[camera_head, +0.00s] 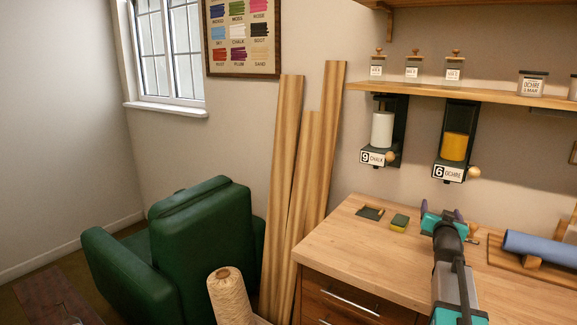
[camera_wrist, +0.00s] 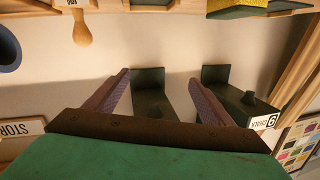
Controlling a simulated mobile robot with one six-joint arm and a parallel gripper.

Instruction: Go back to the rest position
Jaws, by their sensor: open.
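My gripper (camera_head: 441,212) is over the wooden worktable (camera_head: 385,262), with my arm reaching up from the bottom right of the head view. In the wrist view its two purple fingers stand wide apart (camera_wrist: 158,88), with nothing held between them. Behind them two dark wall brackets show, one between the fingers and one at the right with a label bearing chalk. In the head view the gripper is below the ochre dispenser (camera_head: 457,147) and right of the chalk dispenser (camera_head: 382,130).
A yellow-green sponge (camera_head: 399,222) and a small dark item (camera_head: 370,212) lie left of the gripper. A blue roll (camera_head: 540,248) lies to its right. A shelf (camera_head: 470,94) with jars runs above. The table's front left is clear. Leaning planks (camera_head: 290,170) and a green armchair (camera_head: 190,240) stand left.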

